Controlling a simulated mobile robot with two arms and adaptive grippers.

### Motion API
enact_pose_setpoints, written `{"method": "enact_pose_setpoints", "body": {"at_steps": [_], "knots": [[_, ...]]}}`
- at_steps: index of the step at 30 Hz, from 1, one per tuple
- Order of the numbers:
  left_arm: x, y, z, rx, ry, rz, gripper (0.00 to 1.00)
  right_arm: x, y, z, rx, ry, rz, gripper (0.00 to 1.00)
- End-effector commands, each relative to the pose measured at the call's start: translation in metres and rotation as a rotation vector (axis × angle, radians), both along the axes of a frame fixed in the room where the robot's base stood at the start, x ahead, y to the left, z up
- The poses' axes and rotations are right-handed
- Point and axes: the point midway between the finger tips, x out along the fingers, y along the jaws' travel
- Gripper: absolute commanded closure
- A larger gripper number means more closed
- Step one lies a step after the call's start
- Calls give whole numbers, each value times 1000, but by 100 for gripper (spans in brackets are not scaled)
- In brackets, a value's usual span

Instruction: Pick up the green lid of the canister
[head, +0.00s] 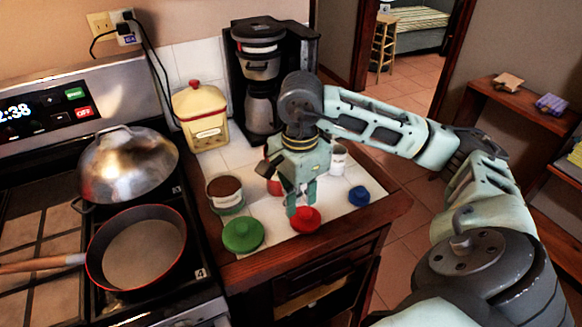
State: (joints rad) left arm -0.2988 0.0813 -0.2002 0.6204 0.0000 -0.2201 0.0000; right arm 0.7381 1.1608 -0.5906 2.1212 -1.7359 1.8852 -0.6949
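The green lid (243,235) lies flat on the white counter near its front left edge, knob up. An open glass canister with brown contents (225,192) stands just behind it. My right gripper (301,202) points down over the counter, to the right of the green lid and apart from it. Its two fingers are spread with nothing visible between them. A red lid (305,219) lies right by the fingertips; I cannot tell whether they touch it. A blue lid (359,196) lies farther right. My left gripper is not in view.
A white canister (338,158) and a partly hidden red thing (273,184) stand behind my gripper. A yellow canister (200,118) and a coffee maker (262,85) stand at the back. The stove with a frying pan (137,250) and domed pot (128,165) adjoins at left.

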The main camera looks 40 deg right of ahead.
Motion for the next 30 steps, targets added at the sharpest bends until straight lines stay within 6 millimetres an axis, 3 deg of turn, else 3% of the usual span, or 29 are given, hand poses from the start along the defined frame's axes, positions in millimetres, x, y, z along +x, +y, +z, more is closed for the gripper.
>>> {"method": "enact_pose_setpoints", "body": {"at_steps": [16,30], "knots": [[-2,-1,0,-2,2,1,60,0,0,0,1,-1,0,99],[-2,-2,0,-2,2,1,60,0,0,0,1,-1,0,57]]}}
